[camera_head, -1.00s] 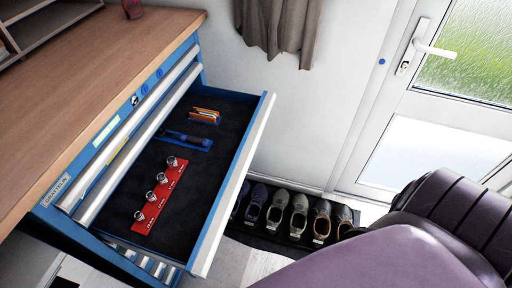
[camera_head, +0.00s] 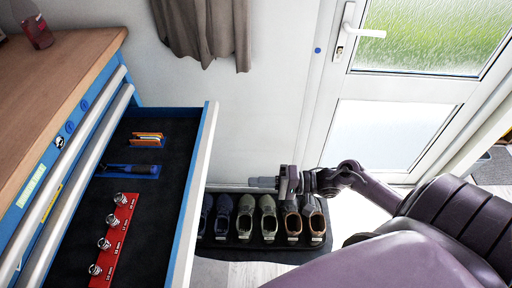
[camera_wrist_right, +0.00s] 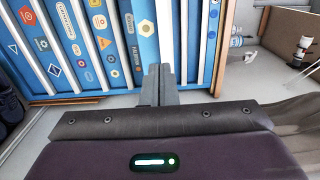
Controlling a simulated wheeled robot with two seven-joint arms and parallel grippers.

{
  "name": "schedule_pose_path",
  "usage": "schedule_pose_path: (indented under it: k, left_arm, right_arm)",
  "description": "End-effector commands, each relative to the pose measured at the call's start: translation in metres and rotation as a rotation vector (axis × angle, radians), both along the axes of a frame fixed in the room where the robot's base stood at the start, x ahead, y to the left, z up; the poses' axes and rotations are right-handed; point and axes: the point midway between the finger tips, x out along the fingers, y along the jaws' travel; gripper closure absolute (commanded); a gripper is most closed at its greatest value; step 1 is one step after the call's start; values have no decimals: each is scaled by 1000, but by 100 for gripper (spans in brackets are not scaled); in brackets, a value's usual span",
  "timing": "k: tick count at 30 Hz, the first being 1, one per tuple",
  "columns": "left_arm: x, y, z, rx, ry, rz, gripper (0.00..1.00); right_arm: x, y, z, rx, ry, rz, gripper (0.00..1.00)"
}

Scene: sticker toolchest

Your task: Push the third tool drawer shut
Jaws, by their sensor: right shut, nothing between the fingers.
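The open tool drawer (camera_head: 199,170) sticks out of the blue tool chest (camera_head: 48,180) in the head view. Its white front edge faces right. Inside are a red socket strip (camera_head: 112,245), a dark blue tool (camera_head: 128,171) and an orange item (camera_head: 147,139). My right gripper (camera_head: 254,182) is shut and empty, right of the drawer front and apart from it in the head view. In the right wrist view the shut fingers (camera_wrist_right: 161,80) point toward the chest's stickered blue drawer fronts (camera_wrist_right: 117,40); I cannot tell whether they touch. My left gripper is not in view.
Several shoes (camera_head: 268,217) stand on a dark mat by the wall, below my right gripper in the picture. A cloth (camera_head: 205,30) hangs on the wall. A glazed white door (camera_head: 390,95) stands at the right. A wooden worktop (camera_head: 60,75) tops the chest.

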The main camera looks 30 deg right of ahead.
Motion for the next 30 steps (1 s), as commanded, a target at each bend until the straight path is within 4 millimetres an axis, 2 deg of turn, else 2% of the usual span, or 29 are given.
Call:
schedule_pose_path:
  k: [9,15,21,30]
  left_arm:
    - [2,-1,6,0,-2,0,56]
    - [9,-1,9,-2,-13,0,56]
    - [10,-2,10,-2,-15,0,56]
    - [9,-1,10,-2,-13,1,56]
  right_arm:
    - [40,58,2,1,-3,-1,100]
    - [57,83,1,0,-2,-2,100]
    - [63,93,0,-1,0,-2,100]
    - [64,94,-1,-3,-1,-3,100]
